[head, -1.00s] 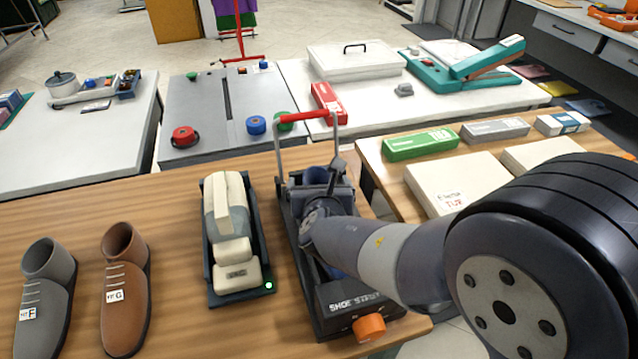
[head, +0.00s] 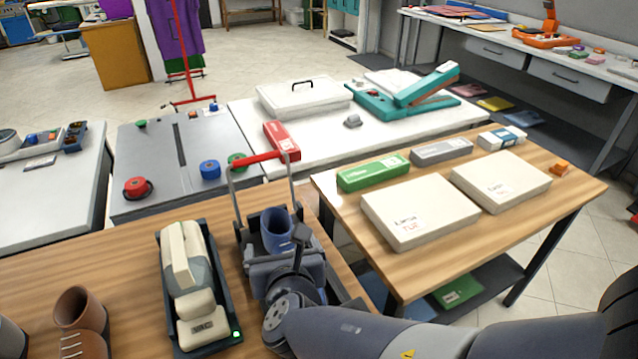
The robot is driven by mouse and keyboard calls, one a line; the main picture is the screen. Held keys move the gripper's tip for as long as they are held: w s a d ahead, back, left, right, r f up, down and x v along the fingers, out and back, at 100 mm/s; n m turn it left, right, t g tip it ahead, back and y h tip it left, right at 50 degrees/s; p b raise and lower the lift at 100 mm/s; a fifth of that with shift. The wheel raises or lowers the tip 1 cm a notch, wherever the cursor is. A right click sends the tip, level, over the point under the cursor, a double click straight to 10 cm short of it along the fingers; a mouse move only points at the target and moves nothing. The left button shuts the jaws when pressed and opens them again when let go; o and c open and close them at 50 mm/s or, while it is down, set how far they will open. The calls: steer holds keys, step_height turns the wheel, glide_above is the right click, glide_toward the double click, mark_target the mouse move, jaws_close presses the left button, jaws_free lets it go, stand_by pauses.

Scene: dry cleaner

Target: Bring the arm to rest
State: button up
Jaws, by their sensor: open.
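My arm enters from the lower right, and its wrist is over the black shoe stretcher with a red-topped handle (head: 268,159) on the near wooden table. My gripper (head: 281,248) is open at the blue shoe (head: 278,229), which sits upright in the stretcher. My wrist covers much of the jaws and the lower shoe, so I cannot tell whether they touch.
A cream device in a dark tray (head: 222,290) stands close left of the stretcher. A brown shoe (head: 78,308) is farther left. The right wooden table (head: 440,262) carries white boxes (head: 420,208) and a green box (head: 372,172). Floor shows at right.

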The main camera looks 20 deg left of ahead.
steer(key=b+x, duration=0.1)
steer(key=x, duration=0.9)
steer(key=shift+w+a+f, duration=0.15)
steer(key=shift+w+f, duration=0.05)
steer(key=shift+f, duration=0.05)
steer(key=shift+w+r, duration=0.15)
stand_by(0.4)
